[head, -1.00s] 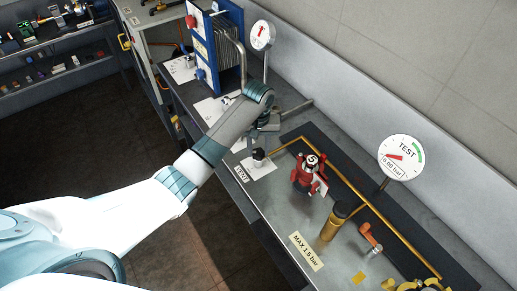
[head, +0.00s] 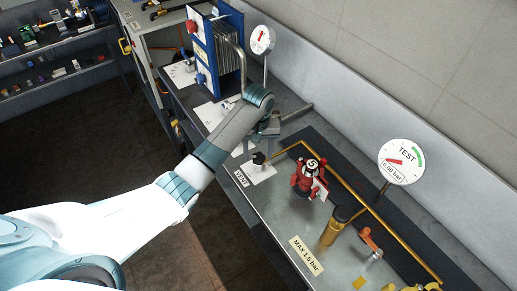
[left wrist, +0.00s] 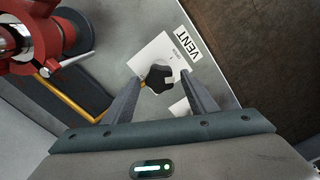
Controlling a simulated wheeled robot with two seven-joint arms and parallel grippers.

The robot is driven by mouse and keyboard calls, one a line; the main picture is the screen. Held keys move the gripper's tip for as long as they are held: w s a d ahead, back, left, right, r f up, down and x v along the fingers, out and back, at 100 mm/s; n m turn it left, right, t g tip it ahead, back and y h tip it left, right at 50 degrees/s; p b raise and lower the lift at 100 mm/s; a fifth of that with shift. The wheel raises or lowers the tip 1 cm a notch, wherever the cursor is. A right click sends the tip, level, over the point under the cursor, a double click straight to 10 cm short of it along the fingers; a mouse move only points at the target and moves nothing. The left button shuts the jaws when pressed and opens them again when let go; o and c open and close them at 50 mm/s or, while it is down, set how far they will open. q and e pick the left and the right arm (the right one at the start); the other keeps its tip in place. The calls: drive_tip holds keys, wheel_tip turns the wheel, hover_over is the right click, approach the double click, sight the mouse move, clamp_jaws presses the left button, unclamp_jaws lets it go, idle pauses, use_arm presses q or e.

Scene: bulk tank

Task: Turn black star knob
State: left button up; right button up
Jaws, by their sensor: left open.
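The black star knob (head: 259,158) stands on a white plate beside the VENT label (head: 241,178) on the grey bench. In the left wrist view the knob (left wrist: 157,78) appears between the two finger ends, nearer the left finger in the picture. My left gripper (left wrist: 159,78) is open with nothing held, and its fingers point down toward the bench. In the head view the gripper (head: 266,128) is just behind and above the knob, its fingers partly hidden by my wrist. I cannot tell the gap to the knob exactly. My right gripper is not in view.
A red valve (head: 307,178) stands right of the knob, with a brass pipe (head: 345,185) behind it. A TEST gauge (head: 401,161), a brass cylinder (head: 333,228) and an orange-handled valve (head: 370,240) are further right. A blue plate stack (head: 216,55) stands at the back left.

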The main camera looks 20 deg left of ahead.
sight(258, 156)
use_arm(q)
drive_tip(key=shift+r, duration=0.6)
wheel_tip(258, 156, up, 16)
idle(0.7)
